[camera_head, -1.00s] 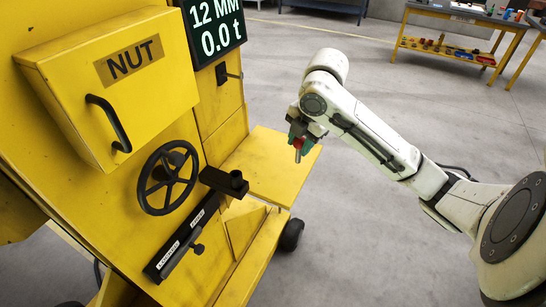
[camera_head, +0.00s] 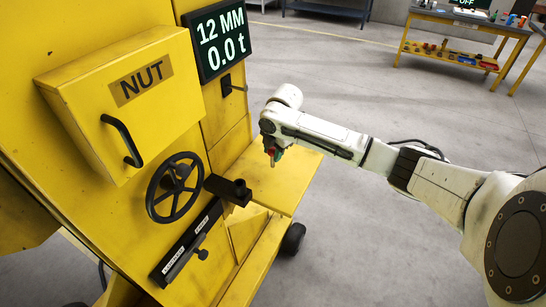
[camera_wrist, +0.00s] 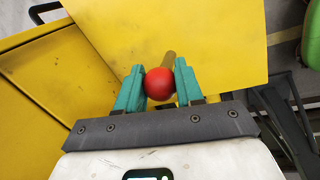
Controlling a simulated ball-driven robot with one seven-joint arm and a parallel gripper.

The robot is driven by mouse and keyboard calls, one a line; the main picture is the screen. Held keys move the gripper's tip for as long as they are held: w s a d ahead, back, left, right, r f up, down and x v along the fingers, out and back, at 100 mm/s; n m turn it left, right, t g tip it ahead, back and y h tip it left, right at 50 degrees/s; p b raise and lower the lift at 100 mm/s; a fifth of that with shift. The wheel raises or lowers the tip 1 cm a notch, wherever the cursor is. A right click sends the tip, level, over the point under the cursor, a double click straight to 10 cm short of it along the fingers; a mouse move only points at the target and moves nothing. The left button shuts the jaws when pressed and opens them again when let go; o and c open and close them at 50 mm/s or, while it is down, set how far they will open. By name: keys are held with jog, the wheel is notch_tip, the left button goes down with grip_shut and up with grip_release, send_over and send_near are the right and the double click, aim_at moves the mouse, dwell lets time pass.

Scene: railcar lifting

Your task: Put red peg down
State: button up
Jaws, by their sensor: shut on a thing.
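The red peg (camera_wrist: 160,84) shows in the wrist view as a round red head with a brass-coloured shank pointing away from the camera. My gripper (camera_wrist: 159,82) has green fingers, shut on the red head from both sides. In the head view my gripper (camera_head: 273,153) hangs over the yellow side shelf (camera_head: 295,178) of the machine, with the peg (camera_head: 272,162) pointing down. The peg appears to be above the shelf surface; the exact gap cannot be told.
The yellow machine carries a NUT box (camera_head: 125,100), a black handwheel (camera_head: 174,187), a lever slide (camera_head: 188,243), a black socket block (camera_head: 228,189) and a display (camera_head: 219,38) reading 12 MM, 0.0 t. A workbench (camera_head: 455,55) stands far back. The shelf looks bare.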

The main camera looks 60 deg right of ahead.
jog(key=shift+p+x, duration=0.55)
jog(key=shift+x, duration=1.1)
jog(key=shift+s+a+f, duration=0.1)
jog(key=shift+s+f, duration=0.05)
jog(key=shift+s, duration=0.05)
jog(key=shift+f, duration=0.1)
jog(key=o, duration=1.1)
jog(key=b+v, duration=0.2)
jog(key=v, duration=1)
jog(key=shift+r, duration=0.2)
